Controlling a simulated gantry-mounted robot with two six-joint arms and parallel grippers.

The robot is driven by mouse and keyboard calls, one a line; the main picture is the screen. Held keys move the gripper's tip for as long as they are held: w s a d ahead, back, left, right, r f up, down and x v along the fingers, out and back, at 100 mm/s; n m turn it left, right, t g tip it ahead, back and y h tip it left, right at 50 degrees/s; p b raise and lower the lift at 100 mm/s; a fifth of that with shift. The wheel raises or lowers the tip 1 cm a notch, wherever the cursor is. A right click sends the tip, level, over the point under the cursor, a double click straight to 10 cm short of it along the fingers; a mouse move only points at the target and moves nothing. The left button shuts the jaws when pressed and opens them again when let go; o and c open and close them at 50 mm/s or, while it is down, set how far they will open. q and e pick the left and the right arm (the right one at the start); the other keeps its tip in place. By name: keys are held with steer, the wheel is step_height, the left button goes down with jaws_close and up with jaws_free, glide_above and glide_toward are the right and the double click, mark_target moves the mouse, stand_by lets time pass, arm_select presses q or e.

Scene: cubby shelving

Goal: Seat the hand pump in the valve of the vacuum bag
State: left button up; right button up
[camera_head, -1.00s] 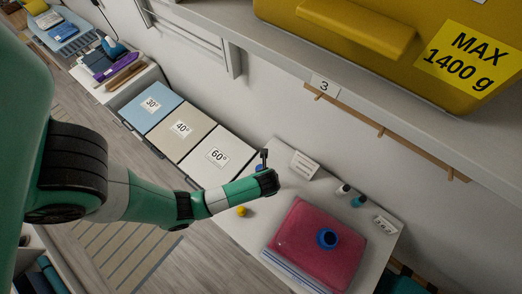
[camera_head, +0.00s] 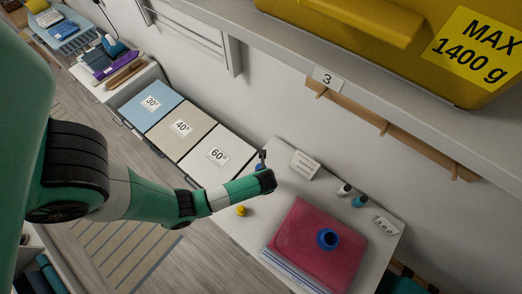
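The vacuum bag (camera_head: 305,243) is a pink-red, flat packed bag lying on the white table at the lower right. Its blue round valve (camera_head: 327,239) has a dark centre and faces up, with nothing in it. My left arm comes in from the left and ends over the table's left part, apart from the bag. Its gripper (camera_head: 262,158) points away from the camera and is mostly hidden behind the wrist. A small blue patch (camera_head: 258,168) shows beside it, possibly the hand pump; whether it is held cannot be told. My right gripper is out of view.
A yellow ball-like item (camera_head: 240,211) lies on the white table (camera_head: 245,232). Two small bottles (camera_head: 344,190) and cards stand at its back. Three labelled bins (camera_head: 181,127) stand to the left. A shelf with a large yellow box (camera_head: 390,40) overhangs the upper right.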

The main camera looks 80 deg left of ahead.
arm_select(q)
jaws_close()
stand_by(0.8)
